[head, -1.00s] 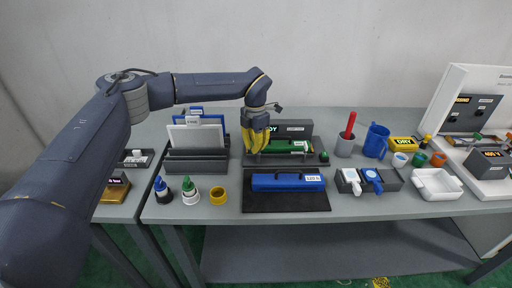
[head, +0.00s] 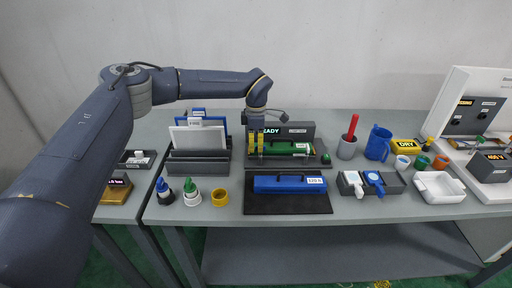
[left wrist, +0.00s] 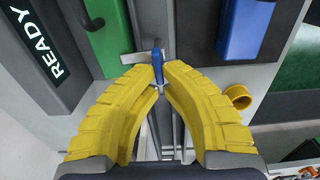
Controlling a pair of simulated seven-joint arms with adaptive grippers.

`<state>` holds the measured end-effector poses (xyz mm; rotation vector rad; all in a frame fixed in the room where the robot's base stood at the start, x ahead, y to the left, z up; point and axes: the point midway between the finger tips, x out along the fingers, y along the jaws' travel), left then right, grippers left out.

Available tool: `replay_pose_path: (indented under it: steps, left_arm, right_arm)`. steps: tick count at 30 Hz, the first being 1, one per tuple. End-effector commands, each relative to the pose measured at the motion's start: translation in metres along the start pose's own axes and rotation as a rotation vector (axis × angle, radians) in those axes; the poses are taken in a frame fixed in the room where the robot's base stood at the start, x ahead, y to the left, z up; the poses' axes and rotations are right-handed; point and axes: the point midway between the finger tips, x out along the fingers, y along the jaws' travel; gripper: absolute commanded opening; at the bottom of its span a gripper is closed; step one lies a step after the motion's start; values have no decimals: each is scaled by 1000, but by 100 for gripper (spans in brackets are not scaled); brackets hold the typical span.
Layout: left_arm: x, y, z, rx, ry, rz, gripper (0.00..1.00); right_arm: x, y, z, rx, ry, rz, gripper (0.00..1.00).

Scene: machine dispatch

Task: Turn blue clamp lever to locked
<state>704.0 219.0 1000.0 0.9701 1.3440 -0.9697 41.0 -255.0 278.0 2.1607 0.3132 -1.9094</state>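The blue clamp lever (left wrist: 158,68) shows in the left wrist view, standing between the tips of my left gripper's yellow fingers (left wrist: 160,72). Both tips sit close against its sides, and a small pale metal part shows at its lower end. In the head view my left gripper (head: 255,148) points down at the left end of a green block (head: 288,148) on a dark fixture; the lever is hidden there by the fingers. A dark sign reading READY (head: 271,131) stands just behind. My right gripper is not in view.
A blue block (head: 289,184) lies on a black mat in front of the fixture. A rack with panels (head: 198,160) stands to the left. Two bottles and a yellow ring (head: 219,196) stand front left. Cups and a white tray (head: 440,187) are to the right.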

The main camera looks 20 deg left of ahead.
Motion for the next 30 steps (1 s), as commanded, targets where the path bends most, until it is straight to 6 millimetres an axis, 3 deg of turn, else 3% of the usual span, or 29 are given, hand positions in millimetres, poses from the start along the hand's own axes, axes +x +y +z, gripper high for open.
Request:
replay_pose_path:
  steps: [16, 18, 23, 30]
  left_arm:
    - [1, 0, 0, 23, 1, -1, 0]
    - [1, 0, 0, 23, 1, -1, 12]
    - [0, 0, 0, 23, 0, -1, 30]
    - [0, 0, 0, 22, 0, 0, 30]
  right_arm:
    - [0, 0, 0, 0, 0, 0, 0]
    - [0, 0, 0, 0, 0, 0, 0]
    - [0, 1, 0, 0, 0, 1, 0]
    - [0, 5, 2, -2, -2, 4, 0]
